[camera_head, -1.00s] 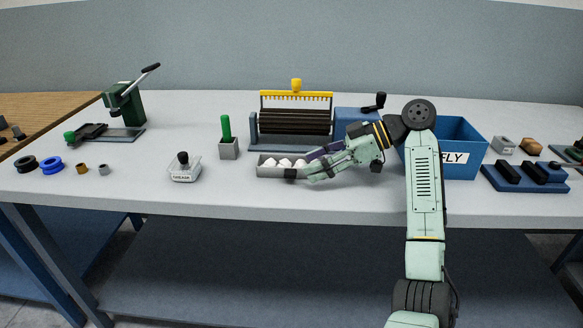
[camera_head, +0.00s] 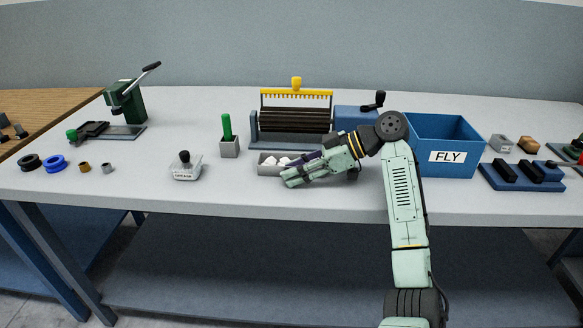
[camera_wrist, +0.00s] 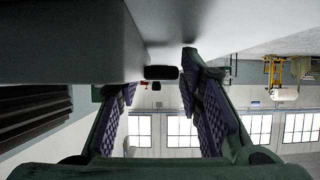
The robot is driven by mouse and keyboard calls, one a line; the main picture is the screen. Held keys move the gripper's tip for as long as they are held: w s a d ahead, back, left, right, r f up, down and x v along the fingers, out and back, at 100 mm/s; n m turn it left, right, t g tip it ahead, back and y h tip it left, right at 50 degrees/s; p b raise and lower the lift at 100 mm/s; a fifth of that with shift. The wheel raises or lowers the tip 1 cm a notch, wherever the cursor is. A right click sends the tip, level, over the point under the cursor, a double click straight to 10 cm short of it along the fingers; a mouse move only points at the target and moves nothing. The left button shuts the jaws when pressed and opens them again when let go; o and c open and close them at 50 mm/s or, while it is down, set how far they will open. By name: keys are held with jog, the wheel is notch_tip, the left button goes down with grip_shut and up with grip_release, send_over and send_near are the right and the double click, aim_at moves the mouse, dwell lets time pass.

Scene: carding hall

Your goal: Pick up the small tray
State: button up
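The small tray (camera_head: 266,170) is grey, holds several white tufts and sits on the table in front of the roller machine. My gripper covers its right and front part in the head view. My gripper (camera_head: 287,179) lies low at the tray's front side, pointing left. In the wrist view, my two purple-padded fingers (camera_wrist: 160,105) stand apart with a clear gap. A large grey surface, apparently the tray's wall (camera_wrist: 60,45), fills the upper left close up. A dark block (camera_wrist: 161,72), perhaps the tray's handle, shows ahead between the fingers. I see no grip on it.
The roller machine (camera_head: 294,122) stands behind the tray. A green-handled grey block (camera_head: 229,147) and a black-knobbed clear weight (camera_head: 186,172) stand to the left. The blue FLY bin (camera_head: 447,140) is to the right. The table's front edge is close to my gripper.

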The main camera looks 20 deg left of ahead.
grip_shut()
dwell(0.4)
